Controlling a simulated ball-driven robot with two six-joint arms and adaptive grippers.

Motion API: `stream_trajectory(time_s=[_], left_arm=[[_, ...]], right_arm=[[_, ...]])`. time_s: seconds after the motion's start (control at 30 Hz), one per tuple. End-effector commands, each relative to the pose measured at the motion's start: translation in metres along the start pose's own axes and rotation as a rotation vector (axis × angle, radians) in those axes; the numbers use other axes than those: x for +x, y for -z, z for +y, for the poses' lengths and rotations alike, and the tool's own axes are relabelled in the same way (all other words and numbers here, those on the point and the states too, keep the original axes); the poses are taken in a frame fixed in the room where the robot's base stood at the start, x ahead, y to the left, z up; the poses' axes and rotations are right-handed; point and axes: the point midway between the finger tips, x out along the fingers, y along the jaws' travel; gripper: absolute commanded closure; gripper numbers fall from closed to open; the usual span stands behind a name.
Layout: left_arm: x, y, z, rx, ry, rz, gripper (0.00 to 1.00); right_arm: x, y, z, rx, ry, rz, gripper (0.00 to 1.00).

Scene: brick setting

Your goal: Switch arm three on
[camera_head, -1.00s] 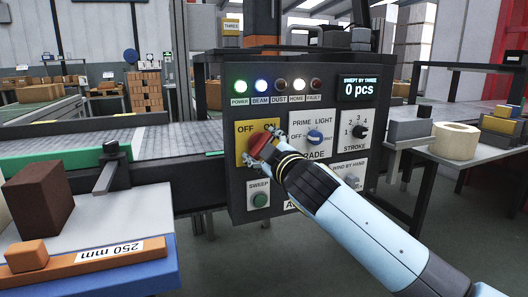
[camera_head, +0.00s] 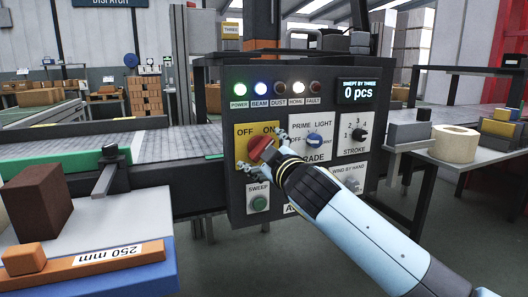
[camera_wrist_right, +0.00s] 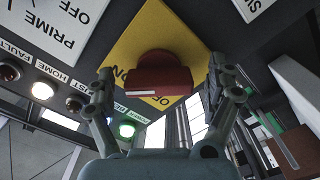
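The control panel (camera_head: 225,195) stands in front of me. Its red rotary switch (camera_head: 256,150) sits on a yellow plate (camera_head: 243,131) marked OFF and ON. My right gripper (camera_head: 266,152) is at the switch, its fingers spread on either side. In the right wrist view the red switch (camera_wrist_right: 160,76) lies between the two open fingers (camera_wrist_right: 160,82), with a visible gap on each side. Nothing is held. The display (camera_head: 358,90) reads "SWEPT BY THREE 0 pcs". The power, beam and home lamps are lit; dust and fault are dark. My left gripper is not in view.
Close by on the panel are the blue prime light knob (camera_head: 314,140), the black stroke knob (camera_head: 359,133) and the green sweep button (camera_head: 259,203). A conveyor (camera_head: 170,145) runs left of the panel. A table with a cream ring (camera_head: 453,140) stands right.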

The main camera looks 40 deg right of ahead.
Motion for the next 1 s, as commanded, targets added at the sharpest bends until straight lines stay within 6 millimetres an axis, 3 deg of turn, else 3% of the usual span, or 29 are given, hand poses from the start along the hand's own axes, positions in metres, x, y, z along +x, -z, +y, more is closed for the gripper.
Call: stream_trajectory(time_s=[0.33, 0.8, 1.0], left_arm=[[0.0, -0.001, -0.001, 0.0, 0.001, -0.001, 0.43], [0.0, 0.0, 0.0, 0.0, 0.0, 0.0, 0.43], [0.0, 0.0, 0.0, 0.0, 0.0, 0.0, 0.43]], right_arm=[[-0.008, 0.001, 0.001, -0.002, -0.001, 0.002, 0.12], [-0.102, 0.0, 0.0, -0.001, 0.0, 0.0, 0.12], [-0.119, 0.0, 0.0, -0.002, -0.001, 0.001, 0.12]])
